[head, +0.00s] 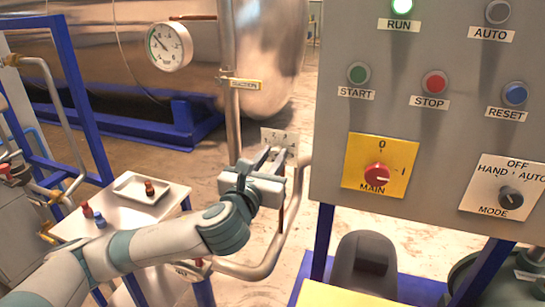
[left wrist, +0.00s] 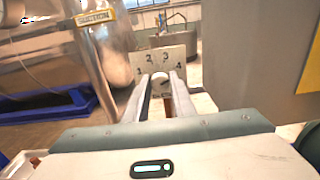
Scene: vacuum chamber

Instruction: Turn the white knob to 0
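A small pale plate (head: 279,139) with numbers stands beside the vertical pipe, left of the control panel. In the left wrist view the plate (left wrist: 163,58) shows the figures 1 to 4 in an arc; I cannot make out a 0. A pale rounded shape (left wrist: 160,75), perhaps the white knob, shows low on the plate between my fingertips; its pointer cannot be read. My left gripper (head: 273,154) points at the plate. In the left wrist view its fingers (left wrist: 160,84) are apart, one on each side of that shape; contact cannot be told. My right gripper is out of view.
The grey control panel (head: 440,120) stands close on the right, with a red MAIN switch (head: 376,174) and black MODE knob (head: 510,197). A bent pipe (head: 262,268) runs below my left gripper. A cart with a white tray (head: 132,188) stands at left.

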